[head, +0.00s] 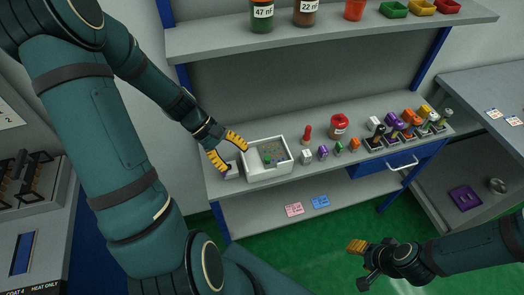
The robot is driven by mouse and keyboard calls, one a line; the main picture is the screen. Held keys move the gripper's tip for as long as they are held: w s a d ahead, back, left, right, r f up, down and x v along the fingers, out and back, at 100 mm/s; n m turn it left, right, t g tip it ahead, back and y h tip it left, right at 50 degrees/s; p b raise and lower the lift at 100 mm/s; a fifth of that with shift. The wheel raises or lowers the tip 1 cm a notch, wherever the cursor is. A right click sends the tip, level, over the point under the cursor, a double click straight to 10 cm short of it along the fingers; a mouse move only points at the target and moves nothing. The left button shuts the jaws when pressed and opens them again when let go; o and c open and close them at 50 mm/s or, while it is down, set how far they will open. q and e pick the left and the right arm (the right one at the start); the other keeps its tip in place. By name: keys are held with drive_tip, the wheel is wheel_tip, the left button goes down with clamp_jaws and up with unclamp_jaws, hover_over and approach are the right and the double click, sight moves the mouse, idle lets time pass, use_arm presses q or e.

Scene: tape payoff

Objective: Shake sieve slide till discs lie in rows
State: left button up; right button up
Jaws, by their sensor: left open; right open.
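The sieve slide appears to be the white open box (270,175) on the shelf bench. Inside it is a grey floor with small bluish and green pieces, too small to tell how they lie. A small white block or handle (231,170) is at its left side; I cannot tell whether it is joined. My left gripper (231,154) is open, with yellow fingers just left of the box and above the block. Whether it touches either is unclear. My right gripper (357,262) is open and empty, low in front of the bench over the green floor.
Small coloured blocks (323,152), a red-lidded jar (339,127) and a red peg (306,134) stand right of the box. Several dark holders with coloured handles (398,133) stand further right. An upper shelf (320,31) carries jars and bins. A drawer handle (403,163) sticks out in front.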

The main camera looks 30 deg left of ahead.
use_arm(q)
drive_tip(key=d+m+g, duration=0.1)
drive_tip(key=m, duration=0.3)
drive_tip(key=m+y+p, duration=0.6)
drive_tip(key=m+y, duration=0.2)
drive_tip(key=m, duration=1.9)
approach(267, 158)
drive_tip(key=f+b, duration=0.1)
drive_tip(key=f, duration=0.2)
drive_tip(key=f+b, duration=0.1)
drive_tip(key=f, duration=0.2)
drive_tip(key=f+b, duration=0.1)
drive_tip(key=f, duration=0.3)
drive_tip(key=shift+w+d, duration=0.1)
drive_tip(key=shift+w, duration=0.2)
use_arm(e)
drive_tip(key=r, duration=0.1)
drive_tip(key=d+r, duration=0.1)
drive_tip(key=r, duration=0.1)
drive_tip(key=shift+w+d+r, duration=0.15)
drive_tip(key=shift+w+r, duration=0.15)
drive_tip(key=shift+r, duration=0.05)
use_arm(q)
drive_tip(key=shift+r, duration=0.1)
clamp_jaws()
